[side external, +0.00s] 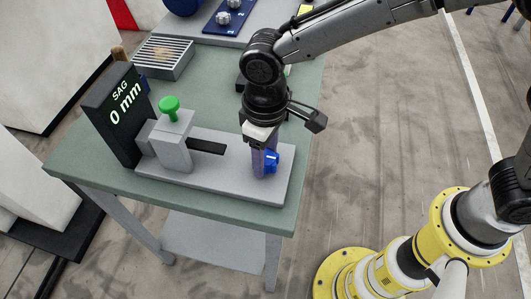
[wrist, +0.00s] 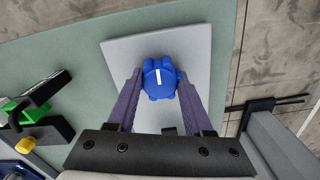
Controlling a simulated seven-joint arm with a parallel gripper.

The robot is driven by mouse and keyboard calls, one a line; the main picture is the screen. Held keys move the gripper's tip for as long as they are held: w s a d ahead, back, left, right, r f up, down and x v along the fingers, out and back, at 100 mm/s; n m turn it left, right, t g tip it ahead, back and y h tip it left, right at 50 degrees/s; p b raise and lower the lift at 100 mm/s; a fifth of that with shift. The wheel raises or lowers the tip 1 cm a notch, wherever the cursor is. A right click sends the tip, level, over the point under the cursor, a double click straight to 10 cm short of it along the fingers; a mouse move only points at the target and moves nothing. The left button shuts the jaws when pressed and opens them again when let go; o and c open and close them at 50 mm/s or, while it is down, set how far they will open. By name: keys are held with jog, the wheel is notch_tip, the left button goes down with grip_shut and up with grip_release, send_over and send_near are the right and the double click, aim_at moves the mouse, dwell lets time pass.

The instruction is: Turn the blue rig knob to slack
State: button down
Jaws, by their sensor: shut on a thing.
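The blue rig knob (side external: 271,161) stands on the right end of the grey rig base (side external: 218,178). In the wrist view the knob (wrist: 159,78) is round and lobed, with a white pointer line on top running nearly up and down. My gripper (side external: 264,170) points down over the knob. In the wrist view its two purple fingers (wrist: 160,85) sit on either side of the knob, shut on it. The dark display (side external: 123,113) at the rig's left reads "SAG 0 mm". No slack marking is readable in either view.
A grey block with a green knob (side external: 169,105) and a dark bar (side external: 206,147) stand left of my gripper on the rig. A slatted metal box (side external: 163,58) sits at the back of the green table (side external: 205,83). Loose green, black and yellow items (wrist: 30,115) show in the wrist view.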

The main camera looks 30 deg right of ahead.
aim_at(266, 156)
jog(key=shift+n, duration=0.3)
jog(key=shift+c, duration=1.5)
grip_release()
notch_tip(266, 156, up, 14)
